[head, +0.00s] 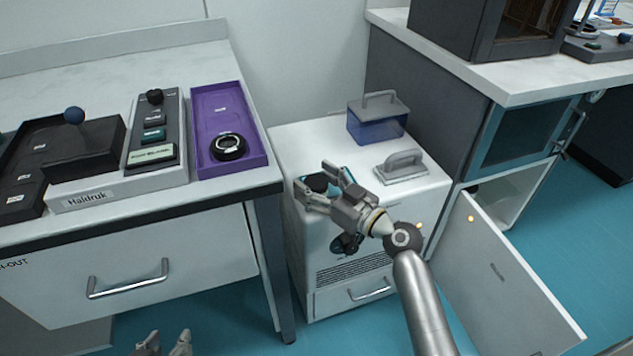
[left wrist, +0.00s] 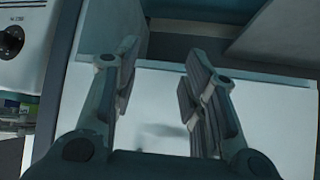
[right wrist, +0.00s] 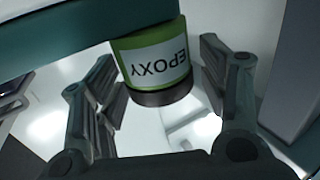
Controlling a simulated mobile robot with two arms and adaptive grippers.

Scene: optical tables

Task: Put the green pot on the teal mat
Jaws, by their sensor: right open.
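The green pot (right wrist: 153,55), labelled EPOXY with a dark lid, shows between and just beyond the fingertips of my right gripper (right wrist: 160,75). In the head view its dark lid (head: 317,182) shows between the fingers of my right gripper (head: 318,180), at the near left of the white cabinet top. The right fingers are open around the pot. A teal surface (right wrist: 55,45) runs across the top of the right wrist view; I cannot tell if it is the teal mat. My left gripper (head: 165,345) is open and empty, low in front of the left bench; its fingers (left wrist: 160,85) show apart.
On the white cabinet (head: 300,145) stand a blue box with a grey handled lid (head: 377,118) and a grey handled block (head: 400,165). A purple tray (head: 212,105) holding a black ring (head: 228,147) lies on the left bench. An open door (head: 500,275) stands at the right.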

